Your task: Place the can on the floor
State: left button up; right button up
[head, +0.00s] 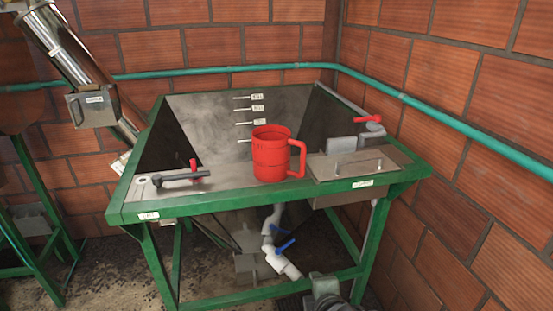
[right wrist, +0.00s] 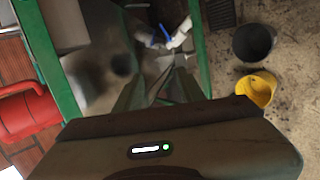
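The red can (head: 272,155), a mug-like vessel with a side handle, stands upright on the front ledge of the green-framed metal hopper table (head: 235,208). A red handled shape, apparently the same can, shows at the left edge of the right wrist view (right wrist: 27,108). No gripper touches it there. The floor (head: 110,270) is brown and lies below the table; it also shows in the right wrist view (right wrist: 225,70). My right gripper (right wrist: 160,85) shows as dark shapes ahead of its housing; its finger gap is unclear. My left gripper is not in view.
A black bucket (right wrist: 254,43) and a yellow bucket (right wrist: 258,88) stand on the floor. White pipes with blue valves (head: 280,252) run under the table. A lidded metal box (head: 352,164) sits right of the can. Brick walls close off the back and right.

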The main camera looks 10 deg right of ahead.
jog(key=w+r+n+t+h, duration=0.1)
jog(key=w+r+n+t, duration=0.3)
jog(key=w+r+n, duration=0.5)
jog(key=n+t, duration=0.4)
jog(key=n, duration=0.5)
send_near(303, 155)
jog(key=w, duration=0.5)
jog(key=shift+d, duration=0.1)
jog(key=shift+w+d+f+p, duration=0.1)
jog(key=shift+w+p, duration=0.25)
jog(key=shift+w, duration=0.3)
jog(key=w, duration=0.1)
jog(key=w+p, duration=0.1)
jog(key=w+d, duration=0.1)
jog(key=w, duration=0.1)
jog(key=shift+r, duration=0.3)
jog(key=shift+w+f, duration=0.15)
jog(key=shift+w, duration=0.25)
jog(key=shift+s, duration=0.1)
grip_shut()
